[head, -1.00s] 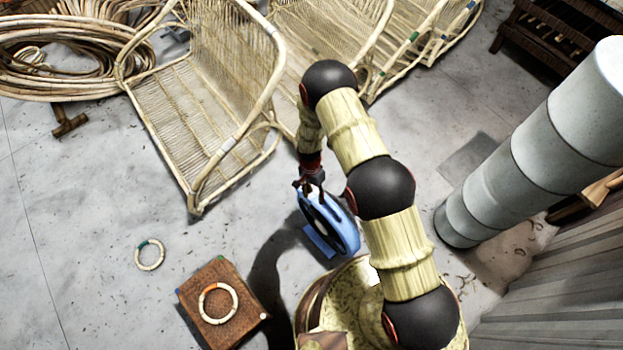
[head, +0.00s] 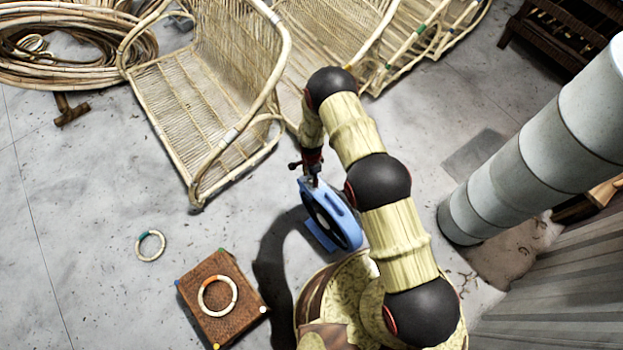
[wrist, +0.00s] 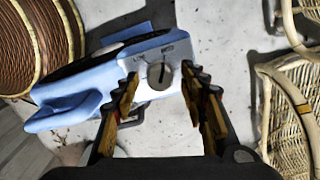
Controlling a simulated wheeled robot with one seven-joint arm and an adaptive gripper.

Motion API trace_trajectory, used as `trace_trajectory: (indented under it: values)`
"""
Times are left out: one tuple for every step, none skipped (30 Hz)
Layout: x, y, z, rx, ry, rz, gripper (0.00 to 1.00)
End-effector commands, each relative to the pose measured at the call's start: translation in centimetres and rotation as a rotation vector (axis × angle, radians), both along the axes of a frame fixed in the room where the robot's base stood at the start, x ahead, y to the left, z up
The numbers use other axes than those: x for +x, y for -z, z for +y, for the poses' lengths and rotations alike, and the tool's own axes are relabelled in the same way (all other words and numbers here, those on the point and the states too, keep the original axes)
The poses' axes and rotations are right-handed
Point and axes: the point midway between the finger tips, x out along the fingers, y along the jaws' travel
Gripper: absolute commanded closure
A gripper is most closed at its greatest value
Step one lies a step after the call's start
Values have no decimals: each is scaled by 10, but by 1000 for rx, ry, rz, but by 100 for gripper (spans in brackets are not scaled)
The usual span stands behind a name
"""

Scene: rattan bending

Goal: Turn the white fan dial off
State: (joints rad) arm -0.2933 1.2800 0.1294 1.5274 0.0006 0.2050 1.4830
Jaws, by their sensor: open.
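The fan (head: 345,226) is blue and stands on the floor beside my base in the head view. In the wrist view its blue body (wrist: 75,95) fills the upper left. Its dial (wrist: 159,74) is a round grey knob on a pale panel with small markings, too blurred to read for certain. A dark line on the knob points roughly straight up and down in the picture. My gripper (wrist: 160,78) is open, with one finger on each side of the dial in that view; I cannot tell whether they touch it. In the head view my gripper (head: 308,168) is at the fan's top end.
Rattan chairs (head: 205,120) stand behind the fan. A brown woven box (head: 225,320) with a ring (head: 217,294) on it is at lower left; another ring (head: 150,246) lies on the floor. A thick grey pipe (head: 520,155) is at right.

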Motion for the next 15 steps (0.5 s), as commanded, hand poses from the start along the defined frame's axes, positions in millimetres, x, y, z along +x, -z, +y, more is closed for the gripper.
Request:
trace_trajectory:
  values:
    - [0,5,0,0,0,1,57]
    - [0,6,0,0,0,1,57]
    - [0,8,0,0,0,0,57]
    - [0,8,0,0,0,0,57]
    - [0,9,0,0,0,0,57]
    - [0,9,0,0,-1,-1,57]
    - [0,9,0,0,-1,-1,57]
    - [0,9,0,0,-1,-1,57]
    - [0,9,0,0,-1,-1,57]
    - [0,9,0,0,-1,-1,57]
    - [0,9,0,0,-1,-1,57]
    - [0,9,0,0,-1,-1,58]
    - [0,9,0,0,-1,0,59]
    - [0,9,0,0,-1,0,61]
    - [0,9,0,0,-1,0,63]
